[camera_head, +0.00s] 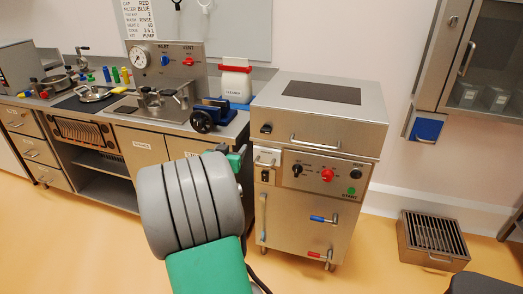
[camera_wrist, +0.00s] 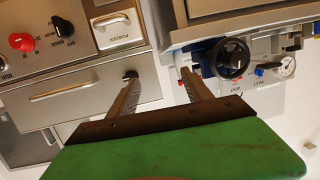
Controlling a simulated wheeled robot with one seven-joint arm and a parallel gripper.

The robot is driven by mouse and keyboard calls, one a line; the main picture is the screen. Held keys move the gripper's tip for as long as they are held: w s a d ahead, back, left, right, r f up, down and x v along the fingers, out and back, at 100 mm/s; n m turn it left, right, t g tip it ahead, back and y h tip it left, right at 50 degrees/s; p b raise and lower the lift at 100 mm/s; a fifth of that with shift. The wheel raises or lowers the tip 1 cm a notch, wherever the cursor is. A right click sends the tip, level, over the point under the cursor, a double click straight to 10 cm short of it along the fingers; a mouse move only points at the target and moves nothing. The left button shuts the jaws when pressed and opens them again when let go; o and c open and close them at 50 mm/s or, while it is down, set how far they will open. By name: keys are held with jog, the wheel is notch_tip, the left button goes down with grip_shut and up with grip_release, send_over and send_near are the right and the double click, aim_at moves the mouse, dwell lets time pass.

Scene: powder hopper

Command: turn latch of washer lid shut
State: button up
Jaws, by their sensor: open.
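The washer (camera_head: 305,215) is a steel cabinet with a flat lid (camera_head: 335,110) that lies down on it. The lid's latch (camera_head: 266,128) is a small black knob at the front left of the lid, left of the bar handle (camera_head: 315,141). In the wrist view, which is turned upside down, the latch (camera_wrist: 130,75) shows right at the tip of the left-hand finger. I cannot tell whether they touch. My gripper (camera_wrist: 159,74) is open with nothing between its fingers. In the head view my arm mostly hides it.
Below the lid is a control panel with a red knob (camera_head: 327,175) and black knobs. A powder drawer (camera_head: 266,157) sits just below the latch. The counter at left holds a blue device with a black handwheel (camera_head: 202,122). A grated box (camera_head: 432,236) stands on the floor at right.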

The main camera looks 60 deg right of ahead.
aim_at(265, 131)
jog(key=s+d+h, duration=0.1)
jog(key=d, duration=0.3)
jog(key=s+d+h, duration=0.1)
jog(key=s+d, duration=0.1)
jog(key=d, duration=0.3)
jog(key=s+d+m+g+h, duration=0.1)
jog(key=d, duration=0.4)
jog(key=shift+s+f, duration=0.1)
jog(key=shift+s, duration=0.25)
jog(key=shift+c, duration=0.5)
grip_shut()
jog(key=shift+a, duration=0.15)
